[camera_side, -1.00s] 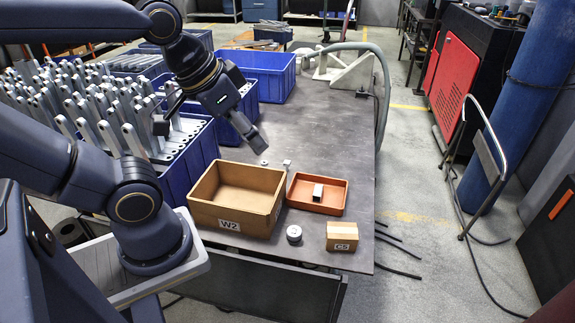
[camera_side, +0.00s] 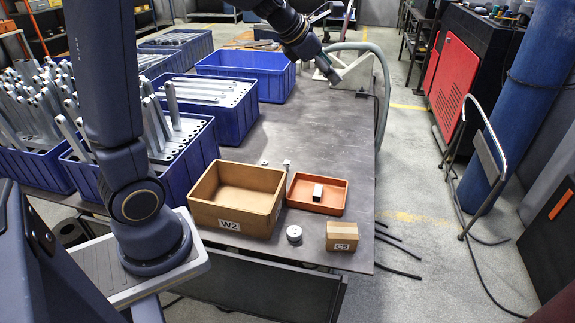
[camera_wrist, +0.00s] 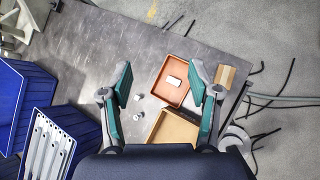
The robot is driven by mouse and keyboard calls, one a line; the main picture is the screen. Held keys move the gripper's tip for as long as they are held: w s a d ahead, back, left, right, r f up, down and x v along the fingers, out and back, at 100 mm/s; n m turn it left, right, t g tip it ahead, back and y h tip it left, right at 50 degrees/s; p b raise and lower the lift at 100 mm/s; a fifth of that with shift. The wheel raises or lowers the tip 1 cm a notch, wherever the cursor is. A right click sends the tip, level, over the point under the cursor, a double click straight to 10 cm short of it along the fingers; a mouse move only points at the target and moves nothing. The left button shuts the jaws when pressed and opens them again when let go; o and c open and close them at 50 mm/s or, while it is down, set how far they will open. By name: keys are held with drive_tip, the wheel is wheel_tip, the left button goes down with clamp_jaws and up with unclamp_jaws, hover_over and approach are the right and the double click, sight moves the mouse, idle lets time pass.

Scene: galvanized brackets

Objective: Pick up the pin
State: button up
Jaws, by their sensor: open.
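Two small grey metal pieces stand on the table behind the wooden box. One is short (camera_side: 264,162) and one is taller and more upright (camera_side: 287,165); I cannot tell for certain which is the pin. Both show in the wrist view, the lower one (camera_wrist: 138,117) and the upper one (camera_wrist: 138,97), between the left finger and the boxes. My gripper (camera_side: 331,72) is high over the far right part of the table, well away from both pieces. In the wrist view my gripper (camera_wrist: 161,72) has its fingers wide apart with nothing between them.
An orange tray (camera_side: 335,207) holds a pale block (camera_side: 318,192). Beside it are the wooden box W2 (camera_side: 215,225), a round metal disc (camera_side: 294,233) and a carton C5 (camera_side: 342,238). Blue bins (camera_side: 245,75) line the left. The table's middle is clear.

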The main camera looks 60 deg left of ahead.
drive_tip(key=w+a+f+n+g+y, duration=0.15)
drive_tip(key=w+a+f+n, duration=0.25)
drive_tip(key=a+f+n, duration=0.5)
drive_tip(key=n+g+y, duration=0.1)
drive_tip(key=g, duration=0.3)
hover_over(286, 163)
drive_tip(key=s+d, duration=0.2)
drive_tip(key=s, duration=0.3)
wheel_tip(286, 163, down, 22)
drive_tip(key=x, duration=1)
drive_tip(key=shift+d, duration=0.1)
drive_tip(key=x, duration=0.6)
drive_tip(key=shift+w+d+r, duration=0.1)
drive_tip(key=shift+w+d, duration=0.1)
drive_tip(key=shift+w, duration=0.05)
clamp_jaws()
drive_tip(key=shift+t, duration=0.25)
